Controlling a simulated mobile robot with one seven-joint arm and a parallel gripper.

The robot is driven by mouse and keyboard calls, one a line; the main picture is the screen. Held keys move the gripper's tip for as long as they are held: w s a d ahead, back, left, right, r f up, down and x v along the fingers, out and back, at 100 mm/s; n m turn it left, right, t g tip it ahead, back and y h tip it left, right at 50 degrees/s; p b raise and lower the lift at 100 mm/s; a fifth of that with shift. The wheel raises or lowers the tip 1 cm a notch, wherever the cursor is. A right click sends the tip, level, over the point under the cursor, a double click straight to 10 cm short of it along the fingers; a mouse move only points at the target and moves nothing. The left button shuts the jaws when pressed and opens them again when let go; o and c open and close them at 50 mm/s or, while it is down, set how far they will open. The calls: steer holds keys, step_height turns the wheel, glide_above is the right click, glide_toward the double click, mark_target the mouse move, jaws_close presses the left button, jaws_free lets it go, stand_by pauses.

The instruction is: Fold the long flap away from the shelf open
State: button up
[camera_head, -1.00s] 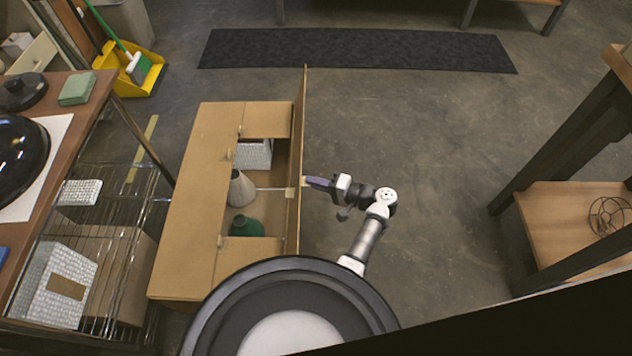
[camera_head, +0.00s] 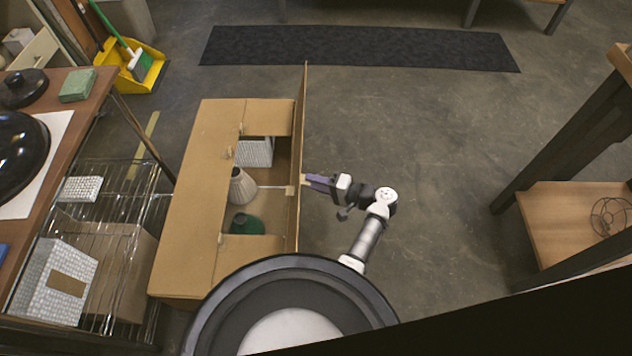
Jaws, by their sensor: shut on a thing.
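The cardboard box (camera_head: 205,190) stands on the floor left of the middle, beside the wire shelf. Its long flap away from the shelf (camera_head: 299,140) stands about upright along the box's right side, seen almost edge-on. My gripper (camera_head: 308,180) is on the outer, right side of this flap, shut on a small tan tab at the middle of its length. The shelf-side long flap lies flat over the left part of the box. Through the opening I see a pale lampshade (camera_head: 242,186), a green lamp part (camera_head: 246,223) and a white patterned box (camera_head: 254,152).
The wire shelf (camera_head: 110,230) stands close to the box on the left. My round dark body part covers the bottom middle. The floor (camera_head: 430,150) right of the flap is free up to a wooden table (camera_head: 570,205). A dark mat (camera_head: 360,48) lies behind.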

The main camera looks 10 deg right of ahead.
steer(key=b+v, duration=0.1)
steer(key=v, duration=1.2)
steer(key=shift+s+d+b, duration=0.25)
steer(key=shift+b, duration=0.1)
